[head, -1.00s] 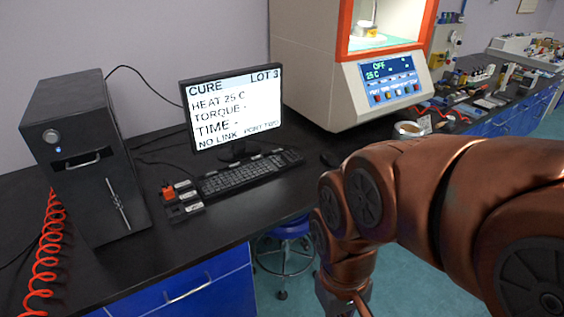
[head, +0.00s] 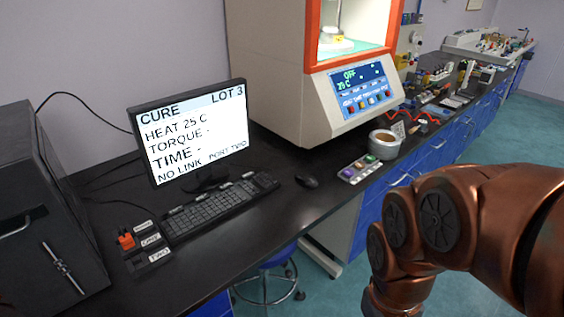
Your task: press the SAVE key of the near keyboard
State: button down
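The near keyboard (head: 218,207) is black and lies on the dark bench in front of the monitor (head: 195,137). Small pale labels show along its back edge, too small to read, so I cannot tell which key is SAVE. The monitor reads CURE, LOT 3, HEAT 25 C, TORQUE -, TIME -, NO LINK, PORT TWO. My copper-coloured arm is at the lower right, apart from the keyboard. My gripper is outside the picture.
A labelled port block with an orange plug (head: 126,240) sits left of the keyboard, beside a black computer tower (head: 45,215). A mouse (head: 307,181), a button pad (head: 359,168) and a metal pot (head: 384,144) lie to the right. The rheometer (head: 290,75) stands behind.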

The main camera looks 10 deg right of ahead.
aim_at(250, 174)
jog(key=z, duration=0.05)
jog(key=i, duration=0.95)
jog(key=u, duration=0.7)
